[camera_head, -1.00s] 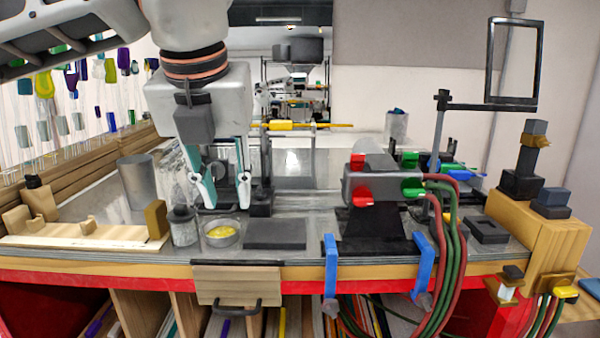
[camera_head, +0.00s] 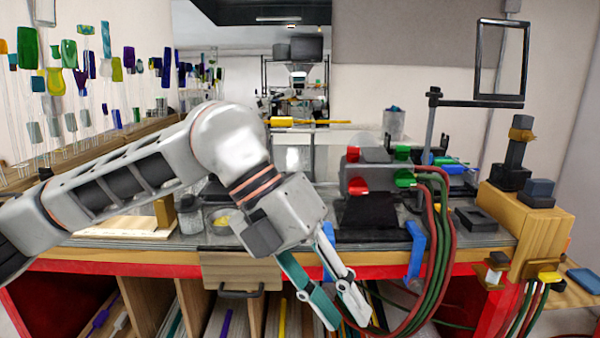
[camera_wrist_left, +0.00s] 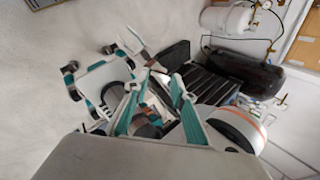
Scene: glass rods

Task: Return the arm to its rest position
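My left gripper (camera_head: 348,316) hangs in front of the bench's front edge in the head view, pointing down and to the right. Its teal and white fingers are apart with nothing between them. They show apart in the left wrist view too (camera_wrist_left: 154,88). My left arm comes in from the left and passes over the bench's left part. It hides part of the glassware there. In the left wrist view, white and teal parts at the left look like my own body. I cannot make out the right gripper's fingers for certain.
The bench (camera_head: 130,255) has a wooden drawer front and open shelves below. A burner block (camera_head: 370,182) with red and green hoses (camera_head: 437,260) stands right of my arm. Blue clamps (camera_head: 415,250) grip the edge. Glass rods (camera_head: 85,65) hang at the left wall.

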